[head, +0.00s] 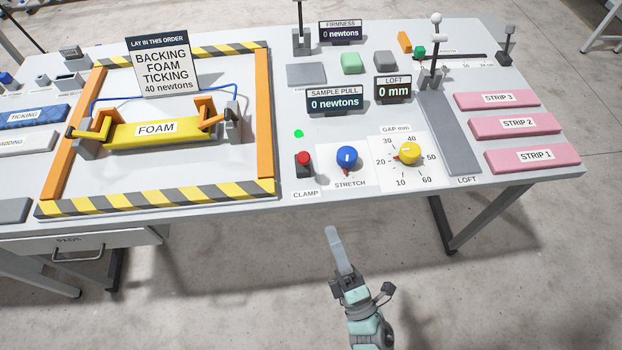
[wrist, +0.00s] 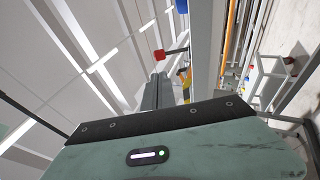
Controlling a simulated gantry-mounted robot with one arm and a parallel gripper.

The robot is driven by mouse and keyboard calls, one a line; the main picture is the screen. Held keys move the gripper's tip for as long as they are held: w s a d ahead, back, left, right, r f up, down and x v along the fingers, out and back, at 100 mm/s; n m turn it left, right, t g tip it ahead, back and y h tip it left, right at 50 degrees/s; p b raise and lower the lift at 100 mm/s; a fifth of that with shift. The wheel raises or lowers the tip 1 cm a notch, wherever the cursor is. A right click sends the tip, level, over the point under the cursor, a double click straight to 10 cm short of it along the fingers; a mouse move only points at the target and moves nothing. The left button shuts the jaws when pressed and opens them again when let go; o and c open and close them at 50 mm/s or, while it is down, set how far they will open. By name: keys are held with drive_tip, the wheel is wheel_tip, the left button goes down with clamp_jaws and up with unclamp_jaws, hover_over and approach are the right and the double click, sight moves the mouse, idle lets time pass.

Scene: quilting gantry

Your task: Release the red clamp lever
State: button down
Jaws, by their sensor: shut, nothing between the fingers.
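The red clamp lever (head: 304,157) is a small red cap on a dark block, with a CLAMP label (head: 305,194) in front of it. It stands upright between the striped frame and the blue knob. In the wrist view a red cap (wrist: 159,55) on a dark stem shows just beyond my fingertips. My gripper (head: 332,232) is shut and empty in front of the table's front edge, below and to the right of the lever in the head view, apart from it. My closed fingers (wrist: 158,80) also show in the wrist view.
The blue STRETCH knob (head: 347,158) stands close to the lever's right, then the yellow GAP knob (head: 408,152). A green dot (head: 298,133) is behind the lever. The yellow-and-black striped frame (head: 225,192) around the yellow FOAM piece (head: 160,132) is to its left.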

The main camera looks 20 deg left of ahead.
sight(303, 160)
drive_tip(key=b+x, duration=0.2)
drive_tip(key=x, duration=1.2)
drive_tip(key=shift+r, duration=0.1)
